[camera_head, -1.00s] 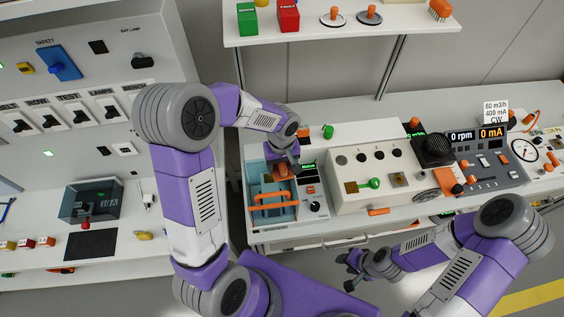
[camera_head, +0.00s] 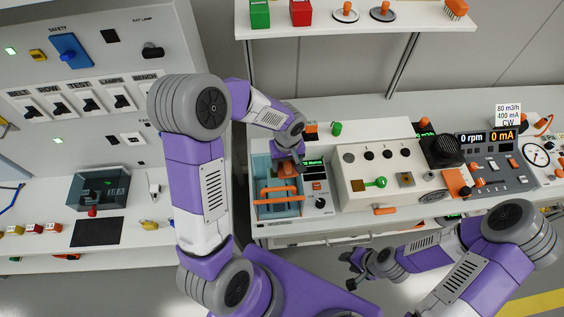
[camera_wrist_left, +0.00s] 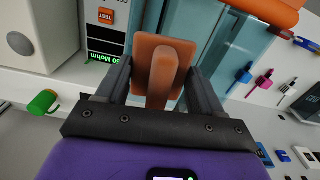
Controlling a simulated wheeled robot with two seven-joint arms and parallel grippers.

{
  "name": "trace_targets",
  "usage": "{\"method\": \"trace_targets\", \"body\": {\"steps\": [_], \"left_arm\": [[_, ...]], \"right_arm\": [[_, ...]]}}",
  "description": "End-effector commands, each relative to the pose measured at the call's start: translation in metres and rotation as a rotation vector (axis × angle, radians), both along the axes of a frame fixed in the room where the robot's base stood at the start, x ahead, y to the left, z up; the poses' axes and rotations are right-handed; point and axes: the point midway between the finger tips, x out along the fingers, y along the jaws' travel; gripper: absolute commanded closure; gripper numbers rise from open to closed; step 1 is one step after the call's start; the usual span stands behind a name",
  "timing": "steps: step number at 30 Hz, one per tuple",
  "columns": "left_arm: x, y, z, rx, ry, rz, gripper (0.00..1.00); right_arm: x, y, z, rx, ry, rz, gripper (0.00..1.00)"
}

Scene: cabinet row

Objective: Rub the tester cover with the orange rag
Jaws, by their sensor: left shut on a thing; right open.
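The tester (camera_head: 317,203) stands at the left end of the right-hand bench, with a small green display. Its teal, see-through cover (camera_head: 261,170) has an orange bar handle at the front. My left gripper (camera_head: 287,160) is shut on the orange rag (camera_head: 287,170) at the cover's back right. In the left wrist view, the rag (camera_wrist_left: 150,58) has a raised grip between both fingers and overlaps the cover (camera_wrist_left: 228,45). I cannot tell whether it touches the cover. My right gripper (camera_head: 354,270) is open and empty in front of the bench.
A beige panel (camera_head: 350,200) with knobs stands right of the tester. A green-topped part (camera_head: 336,128) stands behind. A shelf (camera_head: 345,28) with a green box, a red box and a brush hangs above. A switch cabinet (camera_head: 95,75) is on the left.

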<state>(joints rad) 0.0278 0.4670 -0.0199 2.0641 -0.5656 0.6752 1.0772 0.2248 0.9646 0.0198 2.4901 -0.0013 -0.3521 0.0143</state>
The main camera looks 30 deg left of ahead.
Motion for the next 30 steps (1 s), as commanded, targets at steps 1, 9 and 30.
{"method": "trace_targets", "body": {"steps": [1, 9, 30], "left_arm": [[0.000, -0.004, -0.003, 0.000, 0.000, -0.002, 0.66], [0.001, -0.006, 0.033, -0.001, -0.002, -0.001, 0.66], [0.001, -0.008, 0.083, -0.001, -0.001, -0.005, 0.66]], "right_arm": [[0.000, 0.000, -0.003, 0.000, 0.000, 0.000, 0.57], [0.000, 0.000, 0.015, 0.000, 0.000, 0.000, 0.57], [0.000, 0.000, 0.048, 0.000, 0.000, 0.000, 0.57]]}}
